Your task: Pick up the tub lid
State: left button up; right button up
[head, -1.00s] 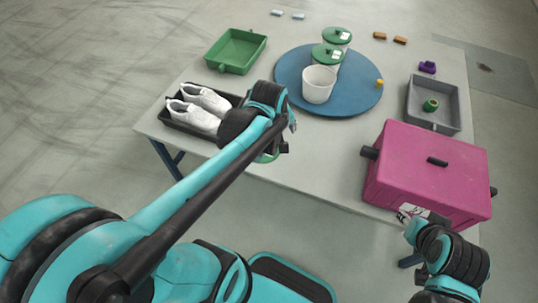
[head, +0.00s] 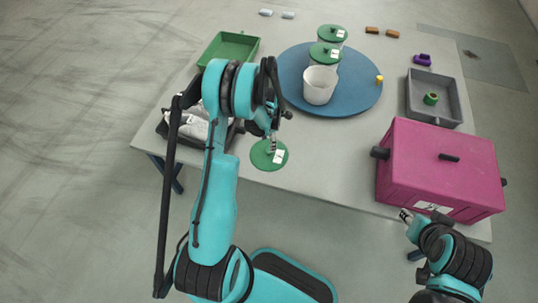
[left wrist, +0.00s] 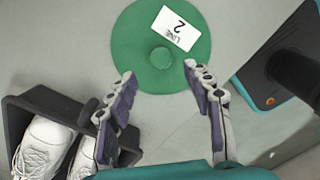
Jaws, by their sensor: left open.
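The green tub lid (head: 268,154) lies flat near the table's front edge, with a white label and a small centre knob. In the left wrist view the lid (left wrist: 142,62) lies ahead of the fingertips, its label reading "LINE 2". My left gripper (head: 272,138) is above the lid in the head view. In the left wrist view the left gripper (left wrist: 159,82) is open and empty, its fingers apart on either side of the lid's near part. My right gripper (head: 405,216) is beside the pink box; its jaws are too small to judge.
White shoes in a black tray (left wrist: 40,100) stand left of the lid. A blue round board (head: 350,105) holds a white tub (head: 319,86) and two green-lidded tubs. A pink box (head: 440,170), a grey tray (head: 452,85) and a green tray (head: 236,45) stand around. Table right of the lid is clear.

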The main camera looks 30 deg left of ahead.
aim_at(261, 156)
pick_arm(q)
notch_tip(261, 156, down, 6)
jog(key=b, duration=0.2)
jog(key=shift+d+r+b, duration=0.15)
jog(key=shift+b, duration=0.2)
jog(key=shift+r, duration=0.15)
jog(key=shift+c, duration=0.6)
grip_shut()
